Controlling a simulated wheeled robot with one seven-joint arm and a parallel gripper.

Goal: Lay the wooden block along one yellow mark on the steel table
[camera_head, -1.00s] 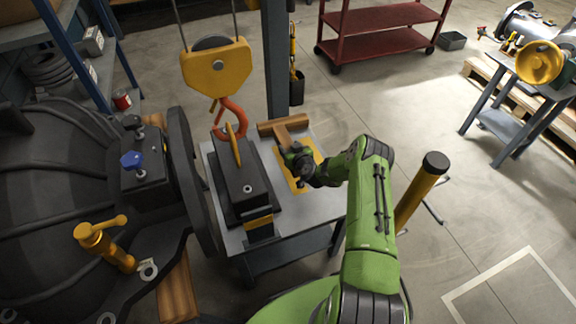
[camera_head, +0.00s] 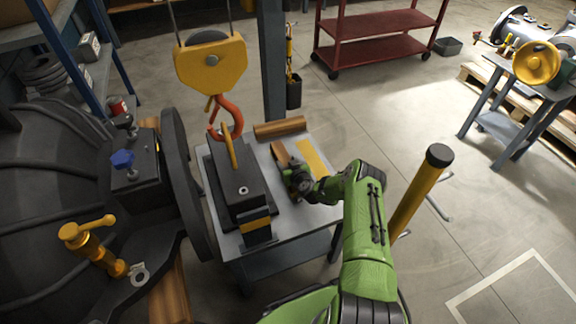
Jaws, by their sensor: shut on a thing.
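The steel table (camera_head: 292,222) stands in the middle of the head view. A yellow mark (camera_head: 314,157) shows on its right part, mostly bare. My gripper (camera_head: 291,168) is shut on a wooden block (camera_head: 280,152), whose far end sticks out beyond the jaws. The held block is left of the mark, between it and the black lifted casing part. The near end is hidden by my gripper, and I cannot tell whether the block touches the table. A second wooden block (camera_head: 280,128) lies across the table's back edge.
A black part (camera_head: 238,185) fills the table's left side, under an orange hook (camera_head: 232,116) on a yellow hoist block (camera_head: 211,65). A large dark casing (camera_head: 60,190) stands at left. A yellow post (camera_head: 418,195) rises right of my arm. A red cart (camera_head: 375,40) stands behind.

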